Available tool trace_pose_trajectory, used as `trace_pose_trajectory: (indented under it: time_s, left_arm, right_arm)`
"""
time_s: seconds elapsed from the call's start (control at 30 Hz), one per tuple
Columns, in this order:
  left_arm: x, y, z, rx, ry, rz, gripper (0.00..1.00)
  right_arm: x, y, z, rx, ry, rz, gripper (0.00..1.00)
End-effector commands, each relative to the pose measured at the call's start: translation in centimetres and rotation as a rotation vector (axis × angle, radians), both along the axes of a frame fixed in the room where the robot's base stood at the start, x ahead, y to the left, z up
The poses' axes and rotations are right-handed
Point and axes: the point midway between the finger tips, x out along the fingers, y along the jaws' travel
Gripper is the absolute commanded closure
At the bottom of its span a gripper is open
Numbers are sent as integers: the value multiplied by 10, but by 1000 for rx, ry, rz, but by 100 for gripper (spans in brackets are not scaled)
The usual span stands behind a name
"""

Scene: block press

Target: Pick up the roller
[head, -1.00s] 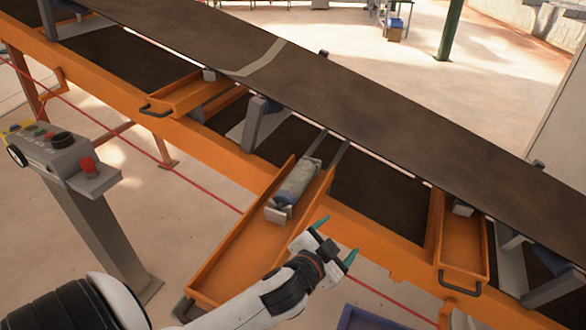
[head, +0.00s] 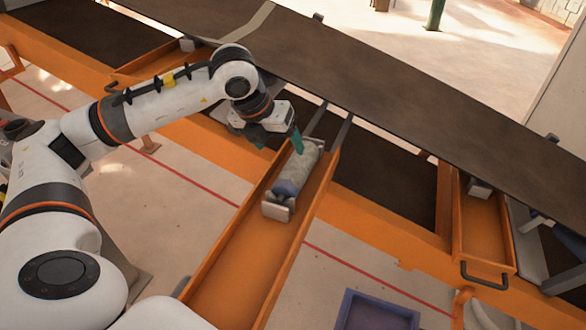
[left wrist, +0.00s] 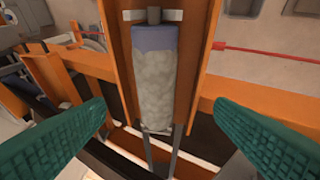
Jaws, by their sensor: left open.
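The roller (head: 299,168) is a grey, worn cylinder with a bluish end. It lies in the upper end of a long orange tray (head: 236,268) that slopes out from under the conveyor. My left gripper (head: 279,142) is open above the roller's far end, its green fingertips apart. In the left wrist view the roller (left wrist: 154,85) stands between the two green fingers (left wrist: 157,130), lengthwise and farther away than they are, with no finger touching it. A metal bracket (left wrist: 152,16) shows at its bluish end. My right gripper is not in view.
The dark conveyor belt (head: 400,95) runs above the tray's upper end. Another orange tray (head: 483,235) with a handle is at the right. A blue-purple bin (head: 378,312) sits at the bottom. The lower part of the long tray is empty.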

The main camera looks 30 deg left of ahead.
Motion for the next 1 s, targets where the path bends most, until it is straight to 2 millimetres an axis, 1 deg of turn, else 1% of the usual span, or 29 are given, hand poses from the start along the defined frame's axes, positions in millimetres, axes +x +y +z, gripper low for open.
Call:
trace_pose_trajectory:
  time_s: [0.07,0.3,0.4,0.53,0.73,0.83,1.0]
  left_arm:
    - [3,3,-7,12,7,12,22]
    - [20,-1,-44,10,8,8,22]
    - [24,-1,-54,10,6,7,22]
    - [28,-3,-60,8,5,7,22]
    - [41,-11,-83,8,7,5,22]
    - [46,-10,-97,8,6,7,22]
    - [49,-11,-105,7,4,6,22]
  right_arm:
    - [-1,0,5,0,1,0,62]
    - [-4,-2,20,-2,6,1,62]
    - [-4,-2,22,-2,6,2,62]
    - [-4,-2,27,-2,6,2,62]
    - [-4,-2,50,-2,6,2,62]
    - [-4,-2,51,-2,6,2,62]
    - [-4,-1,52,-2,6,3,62]
